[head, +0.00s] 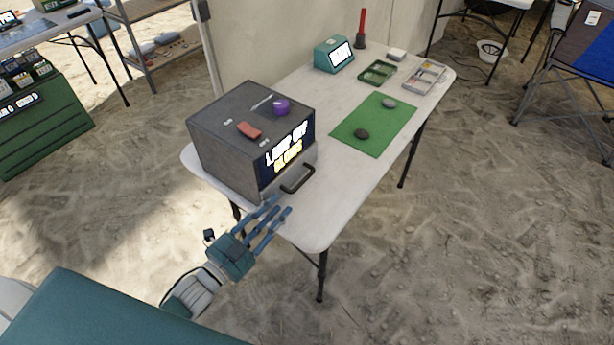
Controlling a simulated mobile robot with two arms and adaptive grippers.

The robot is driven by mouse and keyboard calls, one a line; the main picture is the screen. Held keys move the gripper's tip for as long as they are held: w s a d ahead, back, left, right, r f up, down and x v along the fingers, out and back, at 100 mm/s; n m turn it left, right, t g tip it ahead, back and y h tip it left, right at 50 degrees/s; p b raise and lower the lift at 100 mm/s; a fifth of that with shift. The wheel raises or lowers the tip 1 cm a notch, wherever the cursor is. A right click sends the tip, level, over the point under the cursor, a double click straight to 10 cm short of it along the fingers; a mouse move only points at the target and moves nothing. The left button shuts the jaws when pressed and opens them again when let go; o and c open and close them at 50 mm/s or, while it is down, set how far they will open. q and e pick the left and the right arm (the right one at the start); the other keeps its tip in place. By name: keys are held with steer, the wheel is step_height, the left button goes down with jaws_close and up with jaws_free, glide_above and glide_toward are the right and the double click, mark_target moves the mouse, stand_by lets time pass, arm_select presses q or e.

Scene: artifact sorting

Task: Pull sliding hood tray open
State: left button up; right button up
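A dark grey hood box (232,141) stands on the near left end of the white folding table. Its front carries a lit sign, partly readable as "LAMP OFF". Below the sign is the grey front of the sliding tray (275,187) with a black bar handle (297,178). The tray front looks flush or nearly flush with the box. My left gripper (277,209) is at the table's near edge, below and left of the handle. Its blue fingers are spread, empty, and point up and right towards the tray front. They appear apart from the handle. My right gripper is not in view.
A purple object (282,107) and a reddish block (249,130) lie on the hood. A green mat (373,122) with two stones lies to the right on the white table (330,201). A teal device (333,55) and small trays stand farther back. The near right corner is clear.

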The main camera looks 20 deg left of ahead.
mark_target(297, 187)
arm_select(q)
steer(key=x, duration=0.3)
steer(key=shift+w+d+r, duration=0.15)
steer(key=shift+w+r, duration=0.1)
steer(key=shift+w, duration=0.15)
steer(key=x, duration=0.5)
steer(key=shift+w+f+p, duration=0.15)
steer(key=shift+f+p, duration=0.05)
steer(key=shift+p, duration=0.15)
steer(key=shift+w+d, duration=0.2)
steer(key=shift+w, duration=0.2)
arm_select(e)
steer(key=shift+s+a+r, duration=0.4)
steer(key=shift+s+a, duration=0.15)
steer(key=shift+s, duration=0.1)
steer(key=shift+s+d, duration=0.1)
arm_select(q)
jaws_close()
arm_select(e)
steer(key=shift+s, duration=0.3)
